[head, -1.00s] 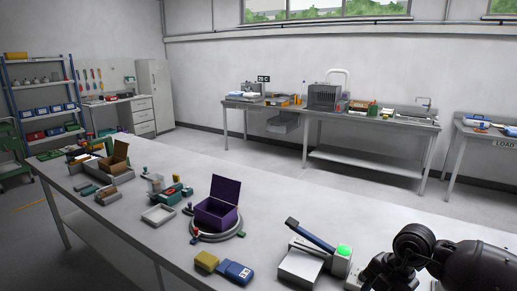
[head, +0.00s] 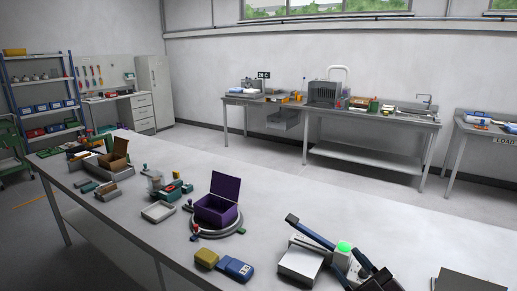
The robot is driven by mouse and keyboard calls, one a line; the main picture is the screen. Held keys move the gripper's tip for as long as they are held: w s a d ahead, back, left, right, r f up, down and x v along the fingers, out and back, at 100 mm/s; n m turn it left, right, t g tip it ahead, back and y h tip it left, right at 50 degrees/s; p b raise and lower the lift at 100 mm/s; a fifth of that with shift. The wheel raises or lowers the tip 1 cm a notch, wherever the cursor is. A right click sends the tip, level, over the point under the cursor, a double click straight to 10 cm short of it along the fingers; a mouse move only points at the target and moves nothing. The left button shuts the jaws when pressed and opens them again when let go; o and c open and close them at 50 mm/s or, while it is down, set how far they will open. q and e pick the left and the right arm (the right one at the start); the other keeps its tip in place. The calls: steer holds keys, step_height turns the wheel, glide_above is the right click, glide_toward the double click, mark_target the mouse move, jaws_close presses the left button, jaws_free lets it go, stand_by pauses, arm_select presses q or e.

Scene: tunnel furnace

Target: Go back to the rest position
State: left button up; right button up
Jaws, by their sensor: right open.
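My right gripper (head: 368,268) shows at the bottom edge, right of centre, as dark angular parts. It is open, and nothing shows between its fingers. It is close to the device with a green dome (head: 344,247) and a raised dark-blue lever, and overlaps its right side in the picture. I cannot tell whether they touch. The rest of my right arm is out of the frame. My left gripper is not in view.
The long grey table (head: 270,195) holds an open purple box (head: 217,208) on a round base, a blue device (head: 235,268), a yellow block (head: 206,258) and a white tray (head: 158,211). A dark flat-topped thing (head: 468,281) is at bottom right. The table's back right is clear.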

steer(key=s+d+f+m+g+h, duration=0.4)
steer(key=s+d+f+m+h, duration=0.2)
steer(key=d+f+m+h, duration=0.5)
steer(key=s+f+g, duration=0.4)
steer(key=s+g, duration=0.2)
steer(key=s, duration=0.3)
steer(key=s+f+g, duration=0.4)
steer(key=s+g, duration=0.1)
steer(key=s, duration=0.3)
steer(key=w+f+t+y, duration=0.1)
steer(key=w+f+t, duration=0.5)
steer(key=f, duration=0.4)
steer(key=shift+w+a+f+n+t+y, duration=0.25)
steer(key=shift+w+a+t, duration=0.2)
steer(key=shift+t, duration=0.45)
